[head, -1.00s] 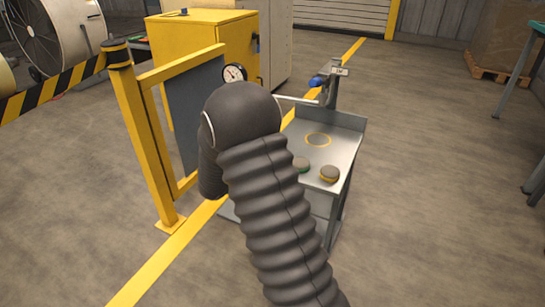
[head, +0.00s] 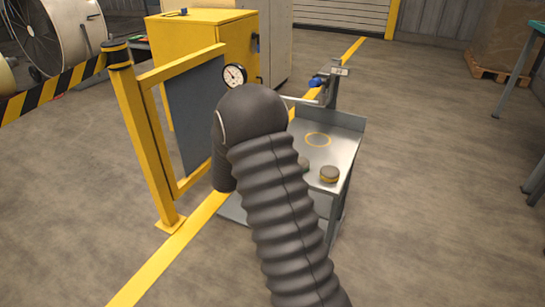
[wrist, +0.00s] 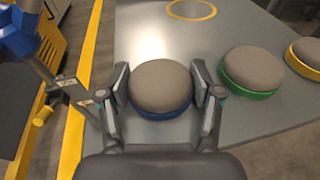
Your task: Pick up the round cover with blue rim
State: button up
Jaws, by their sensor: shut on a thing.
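The round cover with blue rim (wrist: 160,88) has a grey-brown domed top and shows in the wrist view between the two fingers of my gripper (wrist: 160,92). The fingers are shut on its left and right sides. I cannot tell whether it touches the metal table (wrist: 215,130) or is just above it. In the head view my own arm hides the gripper and this cover.
A green-rimmed cover (wrist: 250,72) sits close on the right, with a yellow-rimmed cover (wrist: 303,57) beyond it. An empty yellow ring (wrist: 192,9) marks the tabletop.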

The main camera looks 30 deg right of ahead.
jog(key=shift+r, duration=0.1)
jog(key=shift+r, duration=0.55)
notch_tip(320, 180, up, 3)
jog(key=shift+f, duration=0.1)
jog(key=s+d+r, duration=0.6)
jog(key=s+r, duration=0.1)
jog(key=s, duration=0.3)
jog(key=w+a+f+n+t+y, duration=0.1)
jog(key=a+f+n+t+y, duration=0.1)
jog(key=a, duration=0.6)
jog(key=w+a+f+n+t+y, duration=0.1)
jog(key=a+f+n+t+y, duration=0.2)
jog(key=a+f, duration=0.3)
jog(key=w+a+f+n+t+y, duration=0.1)
jog(key=a+f+n+t+y, duration=0.2)
jog(key=a, duration=0.8)
jog(key=shift+w+a+f+n+y, duration=0.35)
jog(key=shift+f+n+y, duration=0.25)
jog(key=shift+f+y, duration=0.15)
jog(key=shift+s+d, duration=0.1)
jog(key=shift+s, duration=0.05)
